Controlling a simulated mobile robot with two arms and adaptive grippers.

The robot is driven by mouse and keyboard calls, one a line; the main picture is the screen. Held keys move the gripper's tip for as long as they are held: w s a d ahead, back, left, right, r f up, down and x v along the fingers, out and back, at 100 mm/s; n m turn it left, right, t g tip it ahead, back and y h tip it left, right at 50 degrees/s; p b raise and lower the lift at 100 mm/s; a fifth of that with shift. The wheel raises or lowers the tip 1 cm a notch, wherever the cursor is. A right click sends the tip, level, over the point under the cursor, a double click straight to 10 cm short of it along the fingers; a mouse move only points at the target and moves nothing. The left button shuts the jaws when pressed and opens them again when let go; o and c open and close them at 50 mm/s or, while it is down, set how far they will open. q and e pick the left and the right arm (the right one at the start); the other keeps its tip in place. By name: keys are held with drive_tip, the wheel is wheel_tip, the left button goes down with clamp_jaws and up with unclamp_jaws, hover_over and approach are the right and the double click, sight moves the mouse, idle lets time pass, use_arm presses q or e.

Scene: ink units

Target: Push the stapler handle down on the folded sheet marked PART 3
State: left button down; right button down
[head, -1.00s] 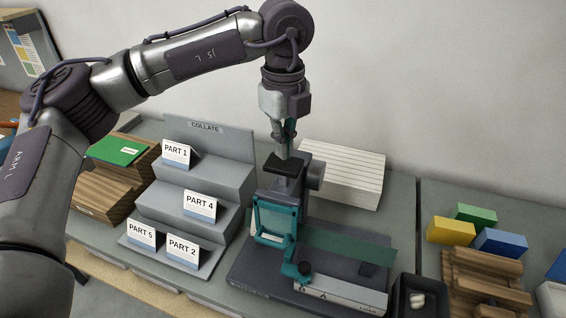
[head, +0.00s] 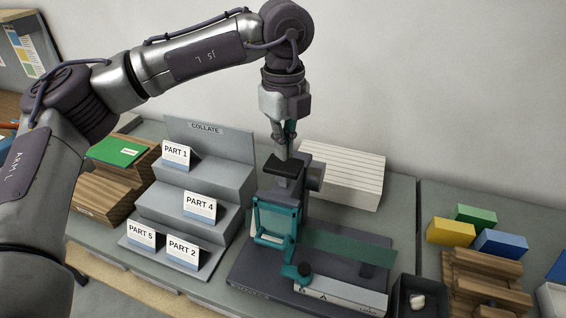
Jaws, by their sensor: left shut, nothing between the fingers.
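The stapler stands on a dark base (head: 245,277), with a dark column and a flat dark handle pad (head: 284,166) on top. A teal guard frame (head: 276,220) is at its front. My left gripper (head: 281,154) points down with its fingers shut and empty, its tips right at the handle pad; I cannot tell whether they touch it. No sheet marked PART 3 is readable; the place under the stapler head is hidden behind the guard. My right gripper is not in view.
A grey COLLATE rack (head: 240,180) at left holds folded sheets PART 1 (head: 176,153), PART 4 (head: 199,206), PART 5 (head: 141,235) and PART 2 (head: 183,250). A white ribbed block (head: 345,172) stands behind the stapler. A black bin (head: 405,284) and coloured blocks (head: 450,231) are at right.

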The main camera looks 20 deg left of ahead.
sight(284, 164)
use_arm(q)
drive_tip(key=shift+f, duration=0.15)
drive_tip(key=shift+f+b, duration=1.4)
drive_tip(key=shift+b, duration=0.1)
drive_tip(key=shift+f+b, duration=0.5)
drive_tip(key=shift+r+p, duration=0.55)
drive_tip(key=shift+r, duration=0.15)
wheel_tip(284, 164, up, 8)
drive_tip(key=p, duration=0.4)
drive_tip(key=shift+r+p, duration=0.1)
drive_tip(key=shift+p, duration=0.2)
